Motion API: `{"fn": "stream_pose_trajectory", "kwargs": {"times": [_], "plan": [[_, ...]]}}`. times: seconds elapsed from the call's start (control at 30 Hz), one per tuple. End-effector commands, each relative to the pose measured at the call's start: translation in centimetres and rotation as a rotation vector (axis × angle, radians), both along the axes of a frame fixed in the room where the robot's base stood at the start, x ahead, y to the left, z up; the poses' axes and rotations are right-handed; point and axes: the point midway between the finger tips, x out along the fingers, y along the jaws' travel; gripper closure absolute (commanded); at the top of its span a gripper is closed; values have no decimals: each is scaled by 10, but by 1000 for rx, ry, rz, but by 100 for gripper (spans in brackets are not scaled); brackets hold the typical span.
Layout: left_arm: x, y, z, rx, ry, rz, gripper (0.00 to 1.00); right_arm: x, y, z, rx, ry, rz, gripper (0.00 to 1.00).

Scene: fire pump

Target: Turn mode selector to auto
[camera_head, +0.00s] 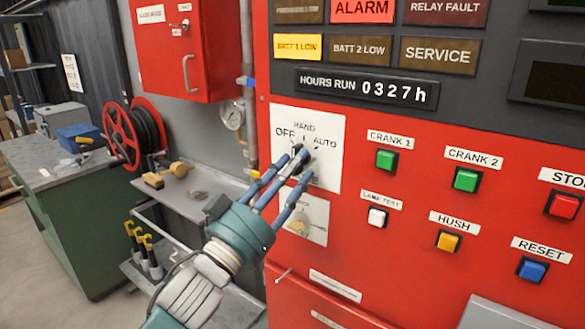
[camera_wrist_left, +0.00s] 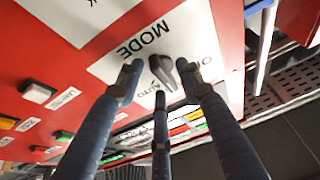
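The mode selector is a dark knob on a white plate (camera_head: 335,130) marked OFF, HAND and AUTO, on the red panel. In the left wrist view the knob (camera_wrist_left: 162,72) sits between my fingertips, and the plate reads MODE, upside down. My left gripper (camera_head: 298,168) is in front of the knob, its three blue fingers spread around it. Gaps show between fingers and knob in the left wrist view; the right-hand fingertip (camera_wrist_left: 188,72) looks very close, and I cannot tell if it touches. The fingers partly cover the knob in the head view, so its pointer direction is unclear. My right gripper is not in view.
Below the selector is a smaller white plate (camera_head: 318,214) with a switch. Crank buttons (camera_head: 387,159), a white lamp test button (camera_head: 377,217) and others lie to the right. A pressure gauge (camera_head: 232,116), red hose reel (camera_head: 122,135) and grey shelf (camera_head: 215,184) are left.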

Motion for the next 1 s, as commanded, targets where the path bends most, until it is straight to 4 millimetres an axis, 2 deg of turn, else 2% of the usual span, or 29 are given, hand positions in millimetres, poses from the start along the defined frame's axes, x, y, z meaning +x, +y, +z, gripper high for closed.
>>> {"fn": "stream_pose_trajectory", "kwargs": {"times": [0.1,0.3,0.67,1.0], "plan": [[0,0,0,0,0,0,63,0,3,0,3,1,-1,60],[0,0,0,0,0,0,100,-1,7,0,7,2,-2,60],[0,1,0,30,-20,2,100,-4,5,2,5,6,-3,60],[3,4,1,206,-145,2,100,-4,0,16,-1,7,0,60]]}}
